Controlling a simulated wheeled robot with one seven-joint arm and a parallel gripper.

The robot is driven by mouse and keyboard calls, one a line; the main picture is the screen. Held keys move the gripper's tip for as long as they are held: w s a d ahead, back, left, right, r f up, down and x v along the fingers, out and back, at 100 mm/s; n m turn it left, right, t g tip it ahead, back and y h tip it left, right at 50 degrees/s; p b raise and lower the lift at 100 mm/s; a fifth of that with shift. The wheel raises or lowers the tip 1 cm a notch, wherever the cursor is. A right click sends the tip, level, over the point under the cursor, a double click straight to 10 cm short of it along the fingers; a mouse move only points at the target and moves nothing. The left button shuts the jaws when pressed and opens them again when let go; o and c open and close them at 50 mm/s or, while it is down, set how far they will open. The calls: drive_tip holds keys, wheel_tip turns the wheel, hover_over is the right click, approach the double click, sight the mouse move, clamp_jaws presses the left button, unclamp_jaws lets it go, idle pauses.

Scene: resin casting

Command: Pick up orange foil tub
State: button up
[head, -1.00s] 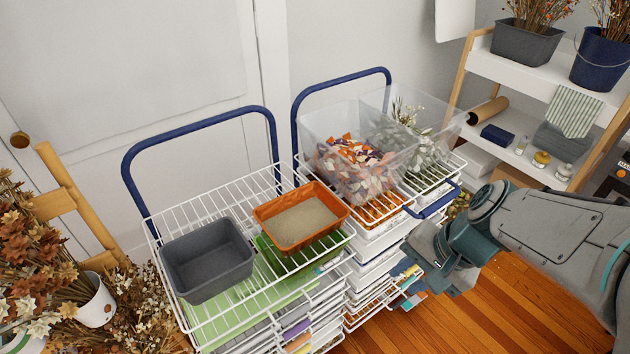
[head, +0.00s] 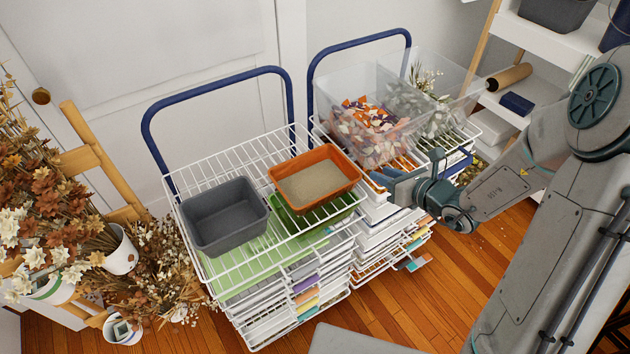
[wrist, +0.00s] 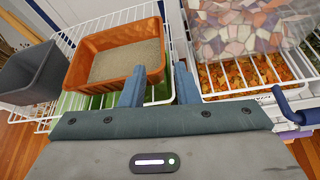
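The orange tub (head: 351,175), filled with pale sand-like material, sits on the white wire rack top of the left cart. It also shows in the wrist view (wrist: 84,65). My gripper (head: 376,178) is just right of the tub in the head view. In the wrist view my gripper (wrist: 158,82) is open with two blue-grey fingers apart. The left finger overlaps the tub's near right part and the right finger is beyond its right side. Nothing is held. I cannot tell whether a finger touches the tub.
A dark grey tub (head: 223,215) stands left of the orange tub. A green tray (head: 300,222) lies below it. A clear bin of coloured pieces (head: 372,125) stands on the right cart, close to my gripper. Blue cart handles (head: 215,83) rise behind. Dried flowers (head: 60,215) are at left.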

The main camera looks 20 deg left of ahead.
drive_tip(key=p+x, duration=0.1)
drive_tip(key=x, duration=0.7)
drive_tip(key=shift+w+a+f, duration=0.1)
drive_tip(key=shift+f+p+x, duration=0.15)
drive_tip(key=shift+p+x, duration=0.25)
drive_tip(key=shift+x, duration=0.9)
drive_tip(key=shift+f+p+x, duration=0.15)
drive_tip(key=shift+p+x, duration=0.2)
drive_tip(key=shift+x, duration=0.95)
drive_tip(key=shift+c, duration=0.3)
clamp_jaws()
